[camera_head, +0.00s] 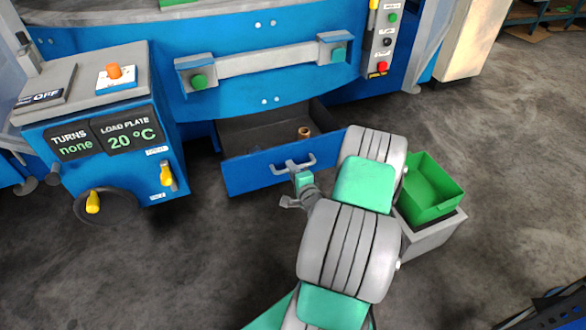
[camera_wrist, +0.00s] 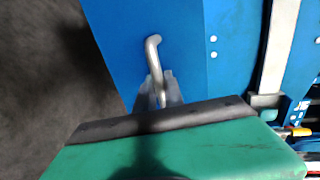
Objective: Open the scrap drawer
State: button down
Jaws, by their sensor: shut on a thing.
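The scrap drawer (camera_head: 270,168) is a blue-fronted drawer low in the blue machine. It stands pulled out, with its dark inside showing and a small brown cylindrical piece (camera_head: 304,132) lying in it. Its grey bar handle (camera_head: 290,166) is on the front face. My gripper (camera_head: 296,176) is at the handle, with its fingers shut on the bar. In the wrist view the handle (camera_wrist: 153,50) runs down between my fingertips (camera_wrist: 160,95); the lower part of the handle is hidden by my gripper.
A green bin (camera_head: 432,188) stands on a grey block right of my arm. A control box (camera_head: 110,135) with yellow levers and a dark wheel is at the left. A grey two-button bar (camera_head: 265,62) is above the drawer. The floor (camera_head: 500,160) at right is clear.

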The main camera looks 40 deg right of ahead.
jog(key=shift+a, duration=0.1)
jog(key=c, duration=1.5)
grip_release()
jog(key=shift+o, duration=0.2)
jog(key=shift+s, duration=0.1)
jog(key=p+v, duration=0.1)
jog(key=v, duration=0.6)
jog(key=shift+s, duration=0.3)
jog(key=shift+r, duration=0.1)
